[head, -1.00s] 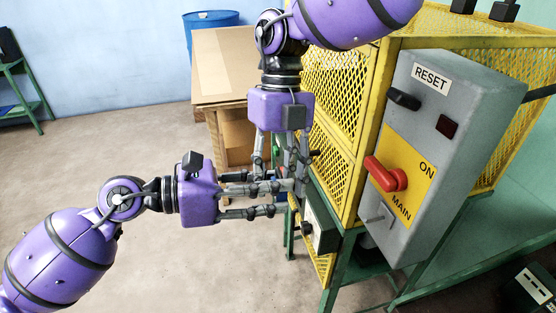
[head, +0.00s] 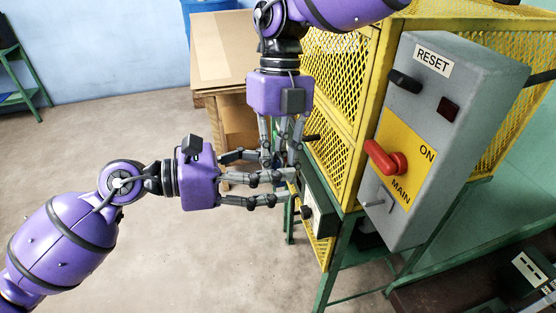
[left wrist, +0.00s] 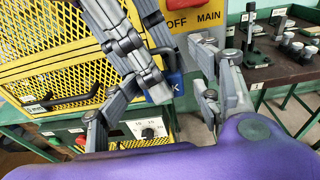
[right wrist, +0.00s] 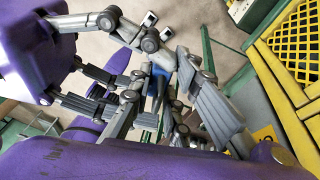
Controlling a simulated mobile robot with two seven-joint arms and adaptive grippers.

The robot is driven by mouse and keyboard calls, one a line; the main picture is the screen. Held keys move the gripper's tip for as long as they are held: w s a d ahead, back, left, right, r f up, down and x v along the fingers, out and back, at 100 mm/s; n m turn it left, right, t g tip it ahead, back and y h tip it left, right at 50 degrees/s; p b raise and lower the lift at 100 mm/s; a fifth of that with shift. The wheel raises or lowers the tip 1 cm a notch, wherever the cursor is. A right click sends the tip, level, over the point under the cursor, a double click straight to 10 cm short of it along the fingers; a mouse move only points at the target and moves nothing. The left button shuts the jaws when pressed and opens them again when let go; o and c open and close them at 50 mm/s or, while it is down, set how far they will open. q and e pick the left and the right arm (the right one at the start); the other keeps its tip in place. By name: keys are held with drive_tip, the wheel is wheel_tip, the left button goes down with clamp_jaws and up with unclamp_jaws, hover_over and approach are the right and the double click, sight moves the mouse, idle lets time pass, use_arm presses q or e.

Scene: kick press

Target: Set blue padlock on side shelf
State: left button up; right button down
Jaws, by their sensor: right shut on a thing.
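The blue padlock (left wrist: 168,88) shows in the left wrist view, partly covered by fingers. A blue part of it also shows in the right wrist view (right wrist: 151,112). My right gripper (head: 281,160) reaches down from the top in the head view and is shut on the padlock. My left gripper (head: 284,172) comes in from the left at the same spot. In the left wrist view its fingers stand apart on either side of the padlock, which they do not visibly grip. The fingers of both grippers overlap, hiding the padlock in the head view. I cannot surely identify the side shelf.
The yellow mesh guard (head: 335,90) and grey switch box (head: 468,110) with a red switch (head: 385,158) stand close right of the grippers. A cardboard box (head: 222,50) is behind. A dark bench (left wrist: 290,70) holds small tools. The floor at left is clear.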

use_arm(q)
drive_tip(key=shift+f, duration=0.1)
drive_tip(key=a+f+n+t+y, duration=0.7)
drive_tip(key=a+n+t, duration=0.1)
drive_tip(key=a, duration=0.3)
drive_tip(key=s+a+f+m+g+y, duration=0.1)
drive_tip(key=s+f+m+y, duration=0.1)
drive_tip(key=s+f+m, duration=0.5)
drive_tip(key=s+a+f+m+g+y, duration=0.1)
drive_tip(key=s+f+m+g+y, duration=0.1)
drive_tip(key=s+f+m, duration=0.6)
drive_tip(key=s+a+f+m+g+y, duration=0.1)
drive_tip(key=s+f+m+y, duration=0.3)
drive_tip(key=s+f+m, duration=0.4)
wheel_tip(320, 180, down, 15)
drive_tip(key=m+g, duration=0.1)
drive_tip(key=m, duration=0.6)
drive_tip(key=shift+s+a+m, duration=0.15)
drive_tip(key=shift+s+m, duration=0.1)
drive_tip(key=shift+m, duration=0.05)
